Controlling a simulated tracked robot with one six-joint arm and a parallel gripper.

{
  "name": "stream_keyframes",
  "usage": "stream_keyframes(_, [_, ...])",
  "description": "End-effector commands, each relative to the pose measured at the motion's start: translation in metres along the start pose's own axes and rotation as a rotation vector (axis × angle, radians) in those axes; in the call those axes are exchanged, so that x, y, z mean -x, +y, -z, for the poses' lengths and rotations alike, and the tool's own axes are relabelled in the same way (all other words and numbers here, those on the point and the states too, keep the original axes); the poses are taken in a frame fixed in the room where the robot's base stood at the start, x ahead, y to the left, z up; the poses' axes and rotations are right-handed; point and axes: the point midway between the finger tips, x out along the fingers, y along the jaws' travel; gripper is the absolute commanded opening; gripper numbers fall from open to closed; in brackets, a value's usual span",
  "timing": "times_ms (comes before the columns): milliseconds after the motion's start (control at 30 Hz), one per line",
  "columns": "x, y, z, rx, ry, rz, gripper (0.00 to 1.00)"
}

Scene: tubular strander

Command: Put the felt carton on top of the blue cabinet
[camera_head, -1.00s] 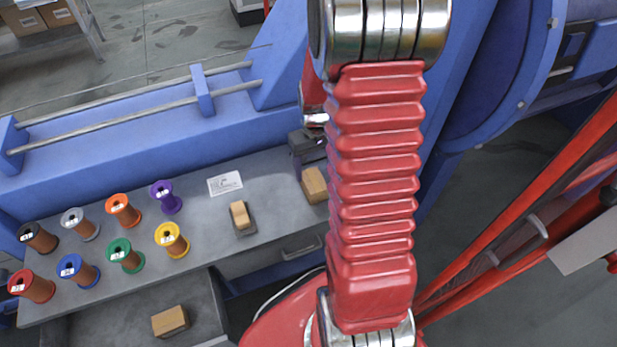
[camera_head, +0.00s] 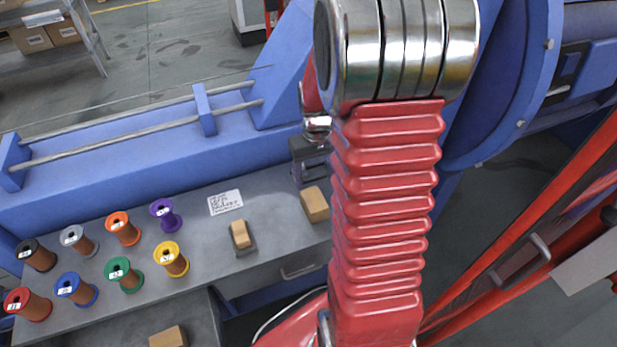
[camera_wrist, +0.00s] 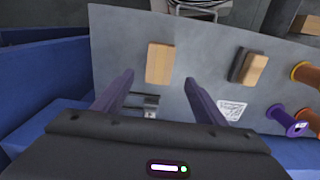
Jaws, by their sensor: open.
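The felt carton cannot be told by name, as no label is readable. A plain tan carton (camera_head: 315,204) stands on the right part of the grey bench. It also shows in the wrist view (camera_wrist: 160,63), ahead of and between my fingertips, apart from them. My gripper (camera_wrist: 158,80) is open, with nothing between its fingers. In the head view a dark block behind that carton may be my gripper; I cannot be sure. A smaller tan block (camera_head: 240,234) lies on a dark base. Another carton (camera_head: 168,337) is on the lower surface. I cannot identify the blue cabinet.
Several coloured spools (camera_head: 123,229) fill the left of the grey bench (camera_head: 205,230). A white card (camera_head: 225,202) lies near its middle. A blue machine frame (camera_head: 110,176) runs behind. Red rails (camera_head: 545,220) are on the right. A shelf with boxes (camera_head: 45,35) stands far left.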

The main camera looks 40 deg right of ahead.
Motion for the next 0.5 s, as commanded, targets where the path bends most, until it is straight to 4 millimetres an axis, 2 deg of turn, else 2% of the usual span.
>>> stream_keyframes(133, [0.005,-0.004,0.000,0.004,0.007,-0.002,0.65])
stream_keyframes(233, [0.016,-0.011,-0.002,0.013,0.024,-0.006,0.65])
stream_keyframes(500, [0.070,-0.052,-0.015,0.058,0.108,-0.018,0.65])
